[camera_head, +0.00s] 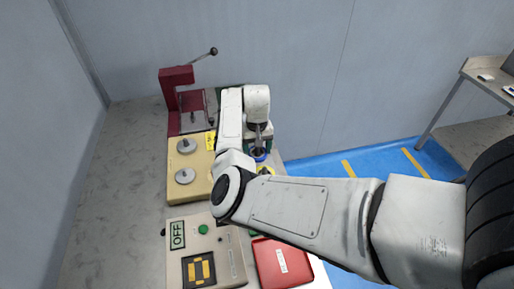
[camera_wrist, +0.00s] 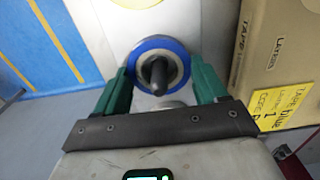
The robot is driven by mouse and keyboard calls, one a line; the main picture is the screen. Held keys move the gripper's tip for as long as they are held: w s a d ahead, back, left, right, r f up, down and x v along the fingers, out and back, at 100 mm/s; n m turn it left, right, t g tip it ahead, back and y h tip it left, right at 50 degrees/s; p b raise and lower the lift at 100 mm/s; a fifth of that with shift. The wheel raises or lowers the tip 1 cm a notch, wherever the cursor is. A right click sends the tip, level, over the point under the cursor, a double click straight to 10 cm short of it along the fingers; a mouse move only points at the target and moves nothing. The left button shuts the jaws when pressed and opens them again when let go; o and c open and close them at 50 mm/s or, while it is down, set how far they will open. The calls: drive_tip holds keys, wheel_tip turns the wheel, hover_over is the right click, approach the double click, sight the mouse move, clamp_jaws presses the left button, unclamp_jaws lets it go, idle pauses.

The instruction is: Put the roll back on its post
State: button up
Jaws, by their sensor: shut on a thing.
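The roll (camera_wrist: 136,56) is a blue ring with a pale core. It sits between the two green fingers of my gripper (camera_wrist: 160,84) in the wrist view. My gripper is shut on it, one finger at each side. A dark post (camera_wrist: 158,74) shows in the middle of the roll's core. I cannot tell how far down the post the roll sits. In the head view the blue roll (camera_head: 260,157) shows as a small patch under my gripper (camera_head: 260,151), and my arm hides most of the area around it.
A yellow roll (camera_wrist: 136,3) lies close beyond the blue one. A beige box (camera_head: 174,163) with two grey discs and a yellow label (camera_wrist: 262,112) stands beside it. A red press (camera_head: 176,77), an OFF panel (camera_head: 207,235) and a red tray (camera_head: 270,268) share the bench.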

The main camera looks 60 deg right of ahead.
drive_tip(key=o, duration=1.1)
wheel_tip(320, 180, up, 11)
drive_tip(key=shift+f+b, duration=0.15)
drive_tip(key=shift+b, duration=0.25)
